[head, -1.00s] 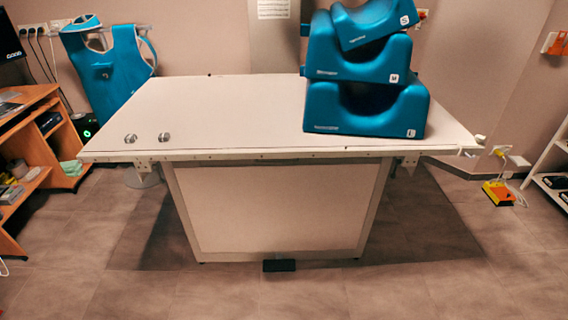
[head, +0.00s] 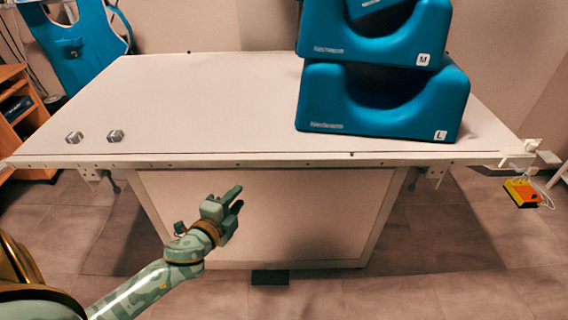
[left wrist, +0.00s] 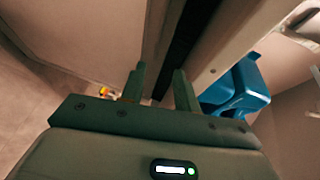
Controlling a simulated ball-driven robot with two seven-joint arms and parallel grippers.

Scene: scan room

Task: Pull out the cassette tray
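The white scan table (head: 215,95) fills the middle of the head view, with a pale front panel (head: 275,215) below its top. No cassette tray can be clearly made out; the table's front rail (head: 290,160) runs under the top's near edge. My left gripper (head: 239,199) is in front of the panel, below the rail, empty, with its fingers apart. In the left wrist view, its two fingers (left wrist: 160,70) point toward a dark gap (left wrist: 192,40) under the table's edge. No contact is visible. My right gripper is not in view.
Blue stacked cushions (head: 385,100) stand on the table's right part, two small metal pieces (head: 115,136) on its left. A black block (head: 270,278) is on the floor below the panel. A yellow-orange device (head: 521,193) is at right, a wooden shelf (head: 20,110) at left.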

